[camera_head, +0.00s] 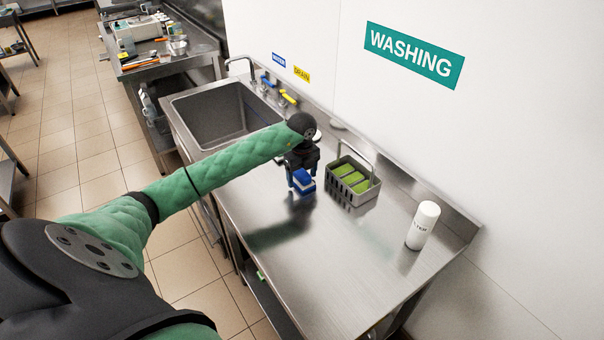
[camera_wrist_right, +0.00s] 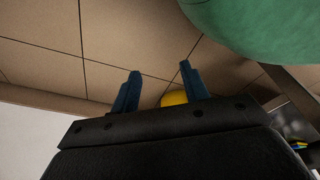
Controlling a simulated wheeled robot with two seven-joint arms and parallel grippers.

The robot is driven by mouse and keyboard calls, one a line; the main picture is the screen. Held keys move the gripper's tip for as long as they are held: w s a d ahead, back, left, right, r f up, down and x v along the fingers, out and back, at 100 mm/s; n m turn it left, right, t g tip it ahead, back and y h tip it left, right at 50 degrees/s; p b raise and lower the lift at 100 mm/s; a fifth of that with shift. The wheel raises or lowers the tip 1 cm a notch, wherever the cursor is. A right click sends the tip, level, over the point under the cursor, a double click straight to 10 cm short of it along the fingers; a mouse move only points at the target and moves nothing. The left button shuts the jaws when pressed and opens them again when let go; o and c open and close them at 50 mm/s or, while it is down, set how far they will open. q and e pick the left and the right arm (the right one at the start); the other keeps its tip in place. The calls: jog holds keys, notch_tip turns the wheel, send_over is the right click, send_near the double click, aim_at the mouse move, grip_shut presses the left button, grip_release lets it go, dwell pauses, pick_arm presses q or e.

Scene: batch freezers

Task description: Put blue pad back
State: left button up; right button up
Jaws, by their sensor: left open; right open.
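A blue pad with a pale layer (camera_head: 304,183) is on the steel counter, right at the fingers of my left gripper (camera_head: 301,180). The left gripper points down over it and is open; whether the pad touches a finger cannot be told. A grey basket with a handle (camera_head: 354,200) stands just right of the pad and holds green pads (camera_head: 351,178). My right gripper (camera_wrist_right: 160,70) is open in the right wrist view, with tiled floor beyond its fingers. It is not seen in the head view.
A sink (camera_head: 222,115) lies left of the left gripper, with blue and yellow taps (camera_head: 288,98) behind it. A white bottle (camera_head: 423,226) stands at the right of the counter (camera_head: 310,270). The counter's front half is clear. A wall rises behind.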

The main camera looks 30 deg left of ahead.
aim_at(302, 172)
pick_arm(q)
jog(key=shift+r, duration=0.15)
pick_arm(e)
jog(key=shift+r, duration=0.1)
pick_arm(q)
jog(key=shift+r+b, duration=0.45)
jog(key=shift+r, duration=0.1)
notch_tip(302, 172, up, 4)
jog(key=shift+f+b, duration=0.25)
jog(key=shift+b, duration=0.7)
notch_tip(302, 172, up, 6)
jog(key=shift+r+b, duration=0.15)
jog(key=shift+b, duration=1.1)
jog(key=shift+r, duration=0.55)
pick_arm(e)
jog(key=w+a+r, duration=0.4)
jog(key=w+r, duration=0.2)
jog(key=r, duration=0.2)
jog(key=shift+w+a, duration=0.15)
jog(key=shift+w, duration=0.2)
